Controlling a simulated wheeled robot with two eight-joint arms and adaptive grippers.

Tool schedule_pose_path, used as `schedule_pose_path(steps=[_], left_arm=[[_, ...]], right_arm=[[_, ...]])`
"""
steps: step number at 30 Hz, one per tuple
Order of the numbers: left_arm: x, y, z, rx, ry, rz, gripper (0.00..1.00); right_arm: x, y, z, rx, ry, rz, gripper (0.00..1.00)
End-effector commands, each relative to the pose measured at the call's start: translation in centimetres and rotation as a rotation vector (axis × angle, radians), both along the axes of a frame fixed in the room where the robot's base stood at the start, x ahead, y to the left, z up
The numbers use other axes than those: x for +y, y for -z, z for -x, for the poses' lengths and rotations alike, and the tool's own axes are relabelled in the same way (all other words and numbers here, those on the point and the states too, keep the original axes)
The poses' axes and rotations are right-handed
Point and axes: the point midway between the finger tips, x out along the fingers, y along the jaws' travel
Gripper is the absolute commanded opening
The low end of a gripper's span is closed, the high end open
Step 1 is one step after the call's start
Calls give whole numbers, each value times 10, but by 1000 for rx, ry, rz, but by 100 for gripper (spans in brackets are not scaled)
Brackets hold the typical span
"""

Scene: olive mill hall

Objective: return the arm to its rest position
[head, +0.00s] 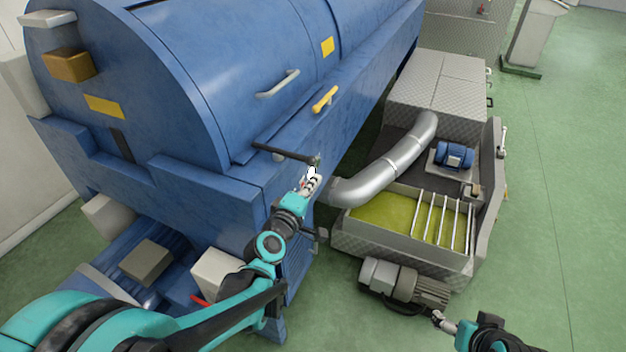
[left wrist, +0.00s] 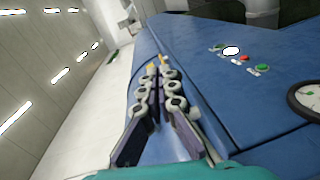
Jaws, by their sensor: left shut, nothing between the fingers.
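My left arm (head: 262,262), teal and black, reaches up from the lower left in the head view, stretched in front of the blue machine (head: 330,75). My left gripper (head: 314,166) is at the machine's side, near the end of a dark bar (head: 282,153); whether they touch I cannot tell. In the left wrist view its fingers (left wrist: 159,66) are together and empty, over the blue surface. My right gripper (head: 437,317) is at the lower right in the head view, above the floor; it is too small to tell whether its jaws are open.
A yellow handle (head: 325,98) is on the machine beyond my left gripper. A silver pipe (head: 390,168) leads to a metal trough (head: 400,245) with green paste at the right. A control panel's red button (left wrist: 244,58) and a handwheel (left wrist: 305,101) show in the wrist view. Green floor (head: 570,200) is clear at right.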

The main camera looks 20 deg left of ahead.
Motion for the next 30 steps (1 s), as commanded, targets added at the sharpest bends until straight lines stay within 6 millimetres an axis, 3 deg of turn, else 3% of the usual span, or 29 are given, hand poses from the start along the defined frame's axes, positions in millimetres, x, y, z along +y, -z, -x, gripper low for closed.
schedule_pose_path(steps=[20,23,26,30], left_arm=[[-9,2,6,17,27,-44,0],[-27,11,18,67,103,-171,0],[-51,31,43,156,227,-380,0],[-69,70,95,311,418,-716,0]], right_arm=[[0,1,0,0,0,0,79],[0,8,0,0,0,0,79],[0,18,0,0,0,0,79],[0,33,0,0,0,0,79]])
